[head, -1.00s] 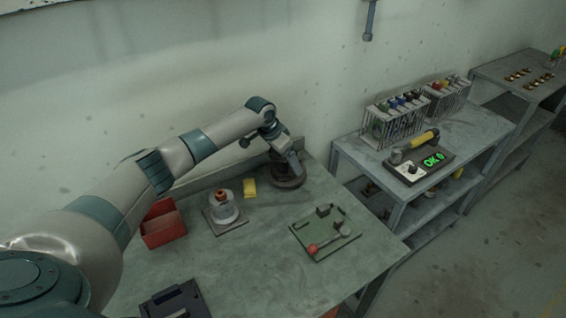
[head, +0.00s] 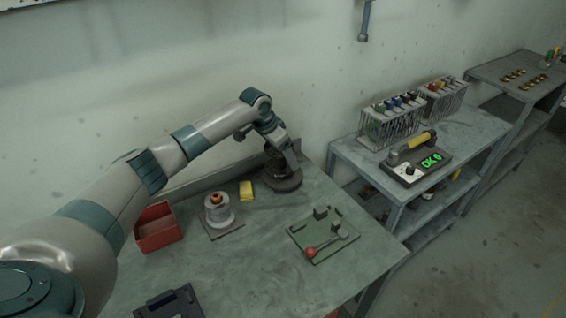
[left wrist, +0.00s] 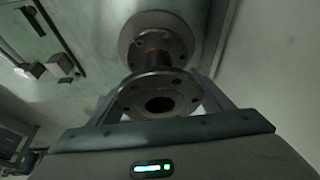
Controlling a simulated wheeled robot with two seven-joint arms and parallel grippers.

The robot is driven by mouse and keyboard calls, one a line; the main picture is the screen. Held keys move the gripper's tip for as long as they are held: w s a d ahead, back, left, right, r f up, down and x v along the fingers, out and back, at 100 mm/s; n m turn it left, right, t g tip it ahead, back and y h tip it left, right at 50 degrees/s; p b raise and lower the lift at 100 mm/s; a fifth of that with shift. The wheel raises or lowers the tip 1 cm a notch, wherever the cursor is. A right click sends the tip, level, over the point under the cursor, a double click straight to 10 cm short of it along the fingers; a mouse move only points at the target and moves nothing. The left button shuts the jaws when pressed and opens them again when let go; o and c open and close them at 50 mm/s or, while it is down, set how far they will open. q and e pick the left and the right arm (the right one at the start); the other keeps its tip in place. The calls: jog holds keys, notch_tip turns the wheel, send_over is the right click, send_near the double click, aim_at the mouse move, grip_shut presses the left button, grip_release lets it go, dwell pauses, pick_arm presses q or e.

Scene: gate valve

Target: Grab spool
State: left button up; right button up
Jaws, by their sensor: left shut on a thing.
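The spool, a dark flanged pipe piece, stands upright at the back of the workbench in the head view (head: 283,181). In the left wrist view its near bolt-holed flange (left wrist: 160,95) faces me with a dark bore, and its far round flange (left wrist: 157,35) lies beyond. My left gripper (head: 279,157) reaches down over it from above, and the two fingers sit on either side of the near flange in the left wrist view (left wrist: 160,106). The gripper is shut on the spool. Exact finger contact is partly hidden. My right gripper is not in view.
On the workbench (head: 255,265) are a yellow block (head: 246,190), a white roll-like part on a plate (head: 219,213), a red bin (head: 157,228) and a green plate with a red-knobbed lever (head: 323,236). A shelf table (head: 470,140) with racks stands right. The wall is close behind.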

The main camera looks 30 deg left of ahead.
pick_arm(q)
jog(key=w+d+r+b, duration=0.3)
jog(key=d+r+b, duration=0.2)
jog(key=d+r, duration=0.3)
jog(key=shift+w+d+r, duration=0.2)
jog(key=shift+d+r, duration=0.1)
jog(key=shift+d, duration=1.3)
